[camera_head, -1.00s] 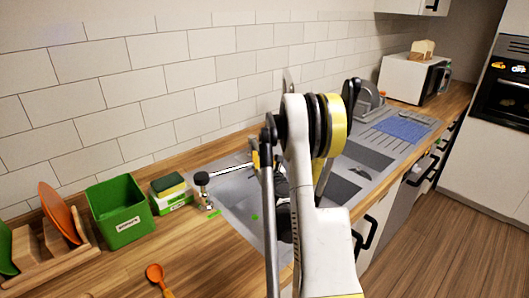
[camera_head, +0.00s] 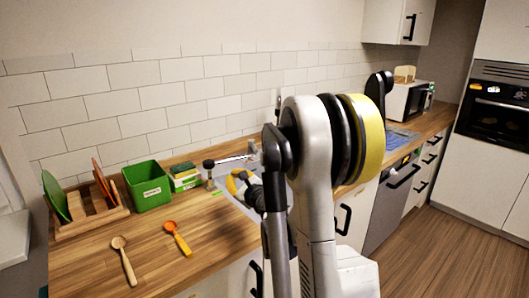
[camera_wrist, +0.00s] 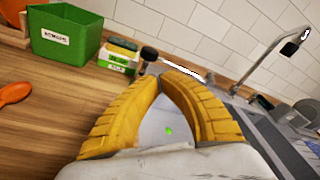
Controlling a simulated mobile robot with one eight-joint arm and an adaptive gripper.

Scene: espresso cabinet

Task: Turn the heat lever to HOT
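The heat lever shows as a black knob (camera_head: 208,164) on a short post, with a thin silver rod (camera_head: 233,158) running right toward the tap. In the wrist view the black knob (camera_wrist: 149,53) and silver rod (camera_wrist: 180,67) lie just beyond my fingertips. Contact with the lever cannot be told. No HOT marking is readable. My arm hides part of the sink.
A green bin (camera_head: 150,187) and a sponge box (camera_head: 185,179) stand left of the lever. A rack with plates (camera_head: 90,213) is farther left. Two spoons, orange (camera_head: 178,239) and wooden (camera_head: 125,260), lie on the counter. The tap (camera_wrist: 262,60) rises at right.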

